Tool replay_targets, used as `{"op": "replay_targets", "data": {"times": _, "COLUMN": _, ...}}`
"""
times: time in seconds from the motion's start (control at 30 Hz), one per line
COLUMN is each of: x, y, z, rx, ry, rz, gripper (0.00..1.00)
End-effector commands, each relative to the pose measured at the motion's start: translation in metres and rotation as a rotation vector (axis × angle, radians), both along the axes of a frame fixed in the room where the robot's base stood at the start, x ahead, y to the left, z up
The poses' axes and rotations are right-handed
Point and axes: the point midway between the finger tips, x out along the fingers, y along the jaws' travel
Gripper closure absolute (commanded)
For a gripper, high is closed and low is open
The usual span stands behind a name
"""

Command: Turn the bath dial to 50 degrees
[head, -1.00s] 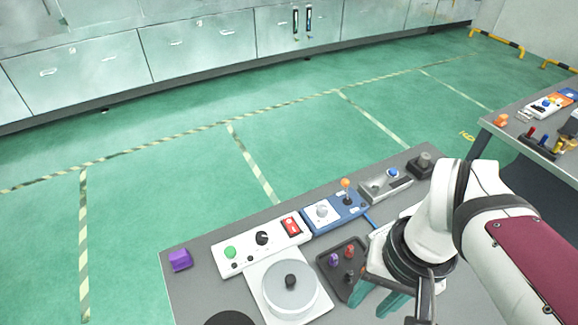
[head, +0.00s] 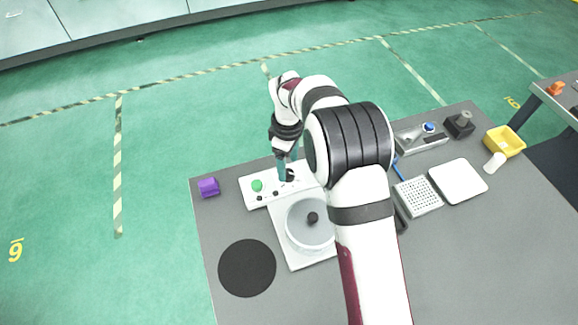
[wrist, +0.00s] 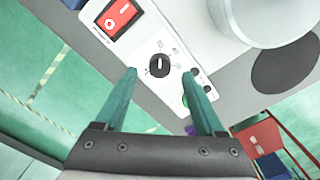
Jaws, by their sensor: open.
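The black dial (wrist: 159,66) sits on the white control panel (head: 256,200), with a small white mark on its face and printed marks around it. It also shows in the head view (head: 290,175), partly covered by my gripper. My gripper (wrist: 160,75) is open and empty, pointing down at the panel. In the wrist view its teal fingertips stand left and right of the dial, just short of it; I cannot tell whether they reach down beside it. The lidded round bath (head: 308,236) stands in front of the panel.
A red rocker switch (wrist: 119,17) is close to the dial on one side, a green button (head: 257,185) on the other. A black disc (head: 247,268) lies at front left. My arm hides the table's middle.

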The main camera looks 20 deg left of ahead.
Motion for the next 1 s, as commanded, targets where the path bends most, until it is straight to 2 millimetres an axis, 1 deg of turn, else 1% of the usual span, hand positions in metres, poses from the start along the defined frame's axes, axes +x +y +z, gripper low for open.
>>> {"op": "replay_targets", "data": {"times": 0.03, "x": 0.000, "y": 0.000, "z": -0.009, "rx": -0.001, "ry": 0.002, "rz": 0.000, "gripper": 0.29}}
{"op": "replay_targets", "data": {"times": 0.1, "x": 0.000, "y": 0.000, "z": -0.019, "rx": -0.001, "ry": 0.001, "rz": -0.001, "gripper": 0.29}}
{"op": "replay_targets", "data": {"times": 0.2, "x": 0.000, "y": 0.000, "z": -0.026, "rx": -0.001, "ry": 0.000, "rz": -0.001, "gripper": 0.29}}
{"op": "replay_targets", "data": {"times": 0.5, "x": 0.000, "y": 0.000, "z": -0.029, "rx": 0.000, "ry": -0.001, "rz": -0.001, "gripper": 0.29}}
{"op": "replay_targets", "data": {"times": 0.57, "x": 0.000, "y": 0.000, "z": -0.028, "rx": 0.000, "ry": -0.001, "rz": -0.002, "gripper": 0.40}}
{"op": "replay_targets", "data": {"times": 0.6, "x": 0.000, "y": 0.000, "z": -0.028, "rx": 0.000, "ry": -0.001, "rz": -0.002, "gripper": 0.47}}
{"op": "replay_targets", "data": {"times": 0.67, "x": 0.000, "y": 0.000, "z": -0.028, "rx": 0.000, "ry": -0.001, "rz": -0.002, "gripper": 0.58}}
{"op": "replay_targets", "data": {"times": 0.7, "x": 0.000, "y": 0.000, "z": -0.028, "rx": 0.000, "ry": -0.001, "rz": -0.002, "gripper": 0.65}}
{"op": "replay_targets", "data": {"times": 0.9, "x": 0.000, "y": 0.000, "z": -0.028, "rx": 0.000, "ry": -0.001, "rz": -0.002, "gripper": 1.00}}
{"op": "replay_targets", "data": {"times": 1.0, "x": 0.000, "y": 0.000, "z": -0.028, "rx": 0.000, "ry": -0.001, "rz": -0.002, "gripper": 1.00}}
